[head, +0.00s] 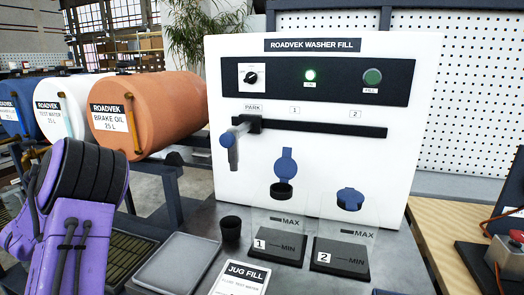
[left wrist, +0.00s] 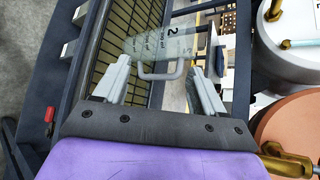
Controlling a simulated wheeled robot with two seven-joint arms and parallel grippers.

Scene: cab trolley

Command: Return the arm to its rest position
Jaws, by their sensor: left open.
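My left arm (head: 75,205), purple with a black joint, stands at the lower left of the head view; its gripper is hidden there. In the left wrist view, my left gripper (left wrist: 160,68) is open, with its two grey fingers apart. Beyond and between the fingers shows a clear container (left wrist: 155,47) with a "2" label and a grey handle (left wrist: 160,74). The fingers are not closed on the handle; I cannot tell the exact gap. My right gripper is not in view.
The white washer-fill panel (head: 310,150) has a grey nozzle at PARK (head: 233,140). Two clear bays (head: 275,240) (head: 345,250) stand before it. A grey tray (head: 175,262) and a black cup (head: 231,229) are on the bench.

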